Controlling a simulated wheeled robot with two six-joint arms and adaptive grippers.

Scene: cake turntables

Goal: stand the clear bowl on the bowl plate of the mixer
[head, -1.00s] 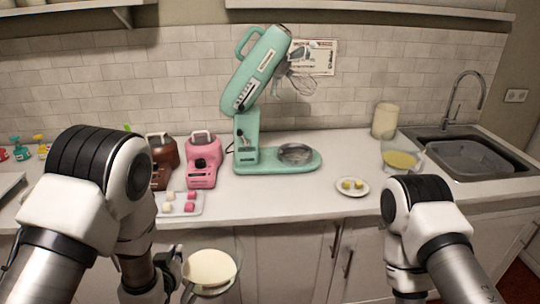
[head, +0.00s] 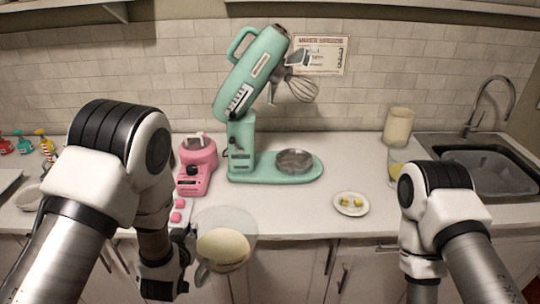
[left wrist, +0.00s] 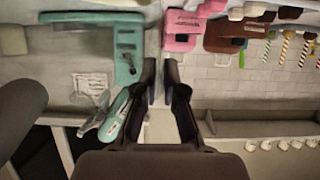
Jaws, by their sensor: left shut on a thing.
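The clear bowl (head: 240,222) holds pale cream contents and hangs in front of the counter's front edge, roughly upright. My left gripper (head: 190,268) is at the left of the bowl, shut on its side; the exact contact is hard to make out. In the left wrist view the two dark fingers (left wrist: 161,85) show, but the bowl is not clear there. The mint-green mixer (head: 240,130) stands behind with its head tilted up. Its round metal bowl plate (head: 295,160) is bare, on the base. My right gripper is out of view below the right arm.
A pink blender-like machine (head: 195,165) stands left of the mixer, with pink cubes (head: 177,210) in front. A small plate (head: 351,204) with yellow pieces lies to the right. A whisk (head: 303,89) hangs from the mixer head. The counter before the base is clear.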

